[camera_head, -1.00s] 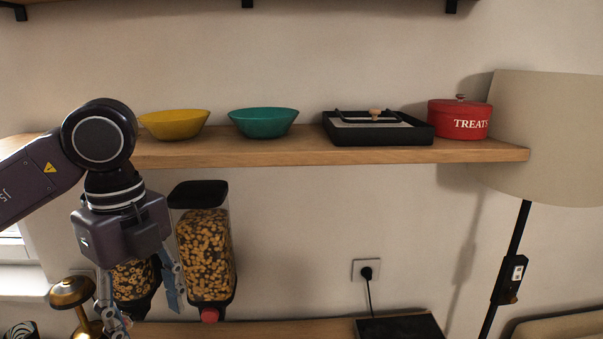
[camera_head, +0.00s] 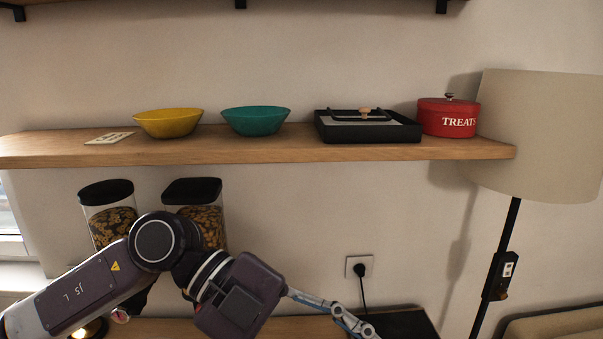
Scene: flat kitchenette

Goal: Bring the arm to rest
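My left arm comes in from the lower left, with its elbow in front of the cereal dispensers. My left gripper (camera_head: 350,320) is low in the view and points right, in front of the lower counter. One finger shows clearly; the other is hidden or out of the picture, so I cannot tell how far it is open. No held object shows. My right gripper is not in view.
A wooden shelf (camera_head: 260,152) holds a yellow bowl (camera_head: 168,123), a teal bowl (camera_head: 256,121), a black tray (camera_head: 368,134) and a red treats tin (camera_head: 447,119).

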